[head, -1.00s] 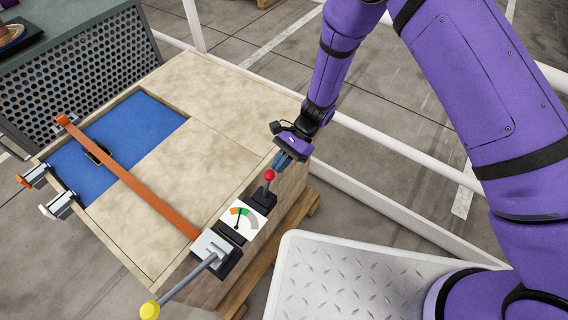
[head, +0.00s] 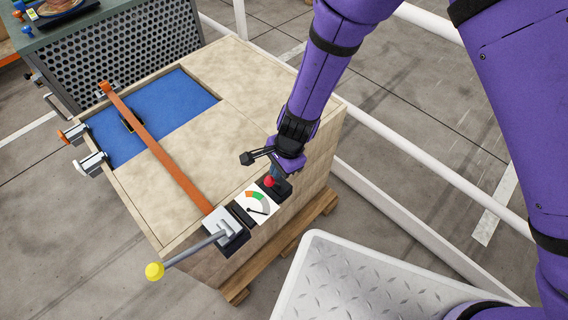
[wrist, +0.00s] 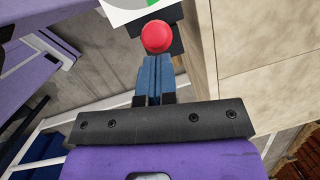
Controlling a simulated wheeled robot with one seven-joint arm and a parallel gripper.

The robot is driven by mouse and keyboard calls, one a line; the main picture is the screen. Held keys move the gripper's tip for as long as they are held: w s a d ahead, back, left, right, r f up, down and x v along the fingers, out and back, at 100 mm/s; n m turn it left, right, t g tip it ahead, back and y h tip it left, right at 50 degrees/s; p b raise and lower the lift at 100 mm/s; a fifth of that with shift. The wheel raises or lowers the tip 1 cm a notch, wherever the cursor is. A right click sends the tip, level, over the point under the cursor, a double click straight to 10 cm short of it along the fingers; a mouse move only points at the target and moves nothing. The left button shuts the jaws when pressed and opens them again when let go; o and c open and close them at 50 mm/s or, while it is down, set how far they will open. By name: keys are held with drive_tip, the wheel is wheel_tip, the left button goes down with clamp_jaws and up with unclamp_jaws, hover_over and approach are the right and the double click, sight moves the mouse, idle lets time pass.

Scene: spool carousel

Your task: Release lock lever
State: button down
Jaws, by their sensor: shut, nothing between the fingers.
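A small lever with a round red knob (head: 269,181) stands on a black base (head: 281,188) at the crate's front edge. The red knob also shows at the top of the wrist view (wrist: 157,36). My gripper (head: 276,174) is right beside the knob in the head view. In the wrist view my gripper's blue fingers (wrist: 155,78) are shut together and empty, with their tips at or just short of the knob; I cannot tell if they touch it. The lever's stem is mostly hidden.
A dial gauge (head: 257,204) sits left of the lever. Beyond it is a grey clamp (head: 222,225) with a long yellow-tipped handle (head: 154,271). An orange strap (head: 160,150) crosses the wooden crate top (head: 235,115). A white rail (head: 430,170) runs behind.

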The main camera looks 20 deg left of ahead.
drive_tip(key=shift+s+a+f, duration=0.1)
drive_tip(key=shift+s+a, duration=0.05)
drive_tip(key=shift+s, duration=0.25)
idle(0.3)
drive_tip(key=w+d+v, duration=0.1)
drive_tip(key=v, duration=1.2)
drive_tip(key=shift+f, duration=0.25)
drive_tip(key=shift+w, duration=0.2)
